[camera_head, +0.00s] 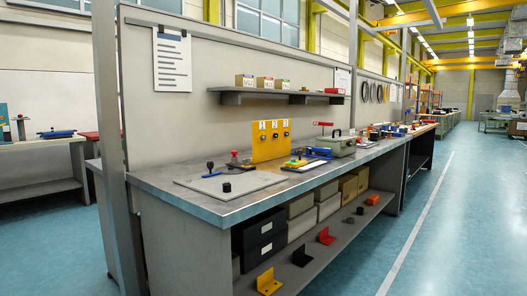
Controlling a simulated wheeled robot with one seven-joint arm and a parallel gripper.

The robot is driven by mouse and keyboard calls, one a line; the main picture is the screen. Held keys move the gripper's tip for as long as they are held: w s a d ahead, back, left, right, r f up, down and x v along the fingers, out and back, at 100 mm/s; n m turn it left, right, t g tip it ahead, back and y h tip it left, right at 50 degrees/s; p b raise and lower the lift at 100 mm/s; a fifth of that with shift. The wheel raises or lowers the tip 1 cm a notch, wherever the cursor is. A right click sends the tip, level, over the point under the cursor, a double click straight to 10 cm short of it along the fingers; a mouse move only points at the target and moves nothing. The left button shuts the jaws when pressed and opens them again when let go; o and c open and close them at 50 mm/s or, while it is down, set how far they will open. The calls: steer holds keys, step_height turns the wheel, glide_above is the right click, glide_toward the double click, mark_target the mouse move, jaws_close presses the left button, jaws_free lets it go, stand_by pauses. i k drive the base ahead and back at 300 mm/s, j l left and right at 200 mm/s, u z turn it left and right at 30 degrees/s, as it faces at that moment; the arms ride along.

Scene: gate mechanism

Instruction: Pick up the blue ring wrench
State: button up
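A small flat blue piece (212,175) lies on a grey plate (262,181) at the near end of the workbench, beside an upright black-knobbed post. Another blue object (318,152) lies farther back on the bench, to the right of the yellow panel. Both are too small for me to tell which, if either, is the blue ring wrench. My gripper is not in this view.
The long metal workbench (190,193) carries a yellow numbered panel (271,141), a green-grey case (336,146) and a black cylinder (226,187). Boxes and angle brackets fill the lower shelf. The blue floor (420,230) on the right is clear.

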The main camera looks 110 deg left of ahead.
mark_target(315, 149)
steer(key=u, duration=3.45)
steer(key=i+l, duration=0.1)
steer(key=i, duration=0.3)
steer(key=i+l, duration=0.1)
steer(key=i, duration=0.3)
